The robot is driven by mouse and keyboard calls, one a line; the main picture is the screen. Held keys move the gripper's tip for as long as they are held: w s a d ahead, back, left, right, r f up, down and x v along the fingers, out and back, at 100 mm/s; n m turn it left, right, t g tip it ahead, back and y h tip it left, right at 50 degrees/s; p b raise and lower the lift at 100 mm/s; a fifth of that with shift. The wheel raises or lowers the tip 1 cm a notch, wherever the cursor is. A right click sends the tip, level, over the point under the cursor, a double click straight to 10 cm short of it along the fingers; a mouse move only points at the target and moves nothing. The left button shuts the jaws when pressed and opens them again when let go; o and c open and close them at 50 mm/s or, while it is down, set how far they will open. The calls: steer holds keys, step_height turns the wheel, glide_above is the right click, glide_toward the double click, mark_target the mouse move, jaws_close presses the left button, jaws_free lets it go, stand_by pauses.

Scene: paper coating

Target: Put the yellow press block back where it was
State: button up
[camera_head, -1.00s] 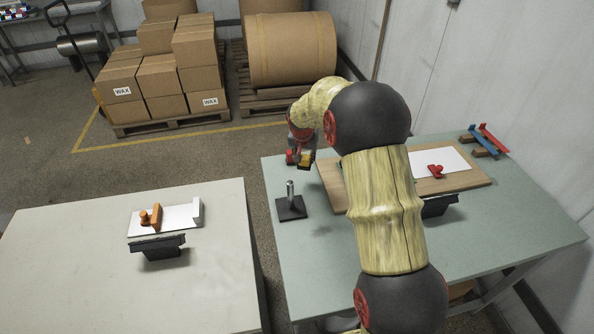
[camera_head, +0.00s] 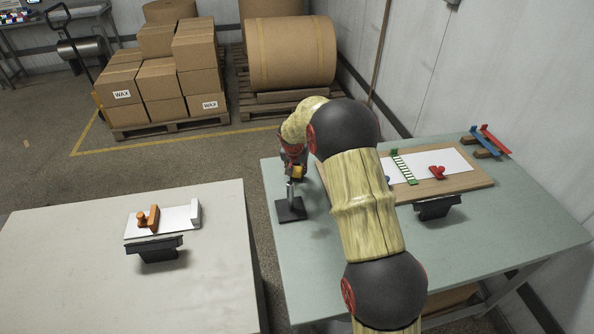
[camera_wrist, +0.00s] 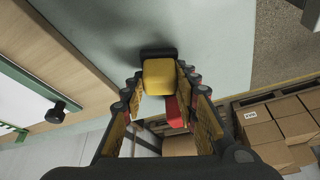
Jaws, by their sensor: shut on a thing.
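The yellow press block (camera_wrist: 158,76) is between the fingertips of my gripper (camera_wrist: 160,80) in the wrist view, with a dark bar along its far side. My gripper is shut on it. In the head view, the yellow block (camera_head: 298,171) shows small at the end of my gripper (camera_head: 295,170), over the far left part of the green table. A black square base with an upright metal post (camera_head: 290,208) stands just below it in the picture. The gripper overlaps the post's top, and I cannot tell whether block and post touch.
A wooden board (camera_head: 458,183) on the green table holds a white sheet, a green ladder-like strip (camera_head: 404,169) and a red knobbed piece (camera_head: 437,172). Blue and red bars (camera_head: 488,141) lie at the far right. The left table (camera_head: 60,260) holds an orange-handled piece (camera_head: 148,217).

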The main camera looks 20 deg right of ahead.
steer(key=shift+f, duration=0.15)
steer(key=o, duration=1.2)
steer(key=shift+c, duration=0.2)
steer(key=shift+o, duration=0.2)
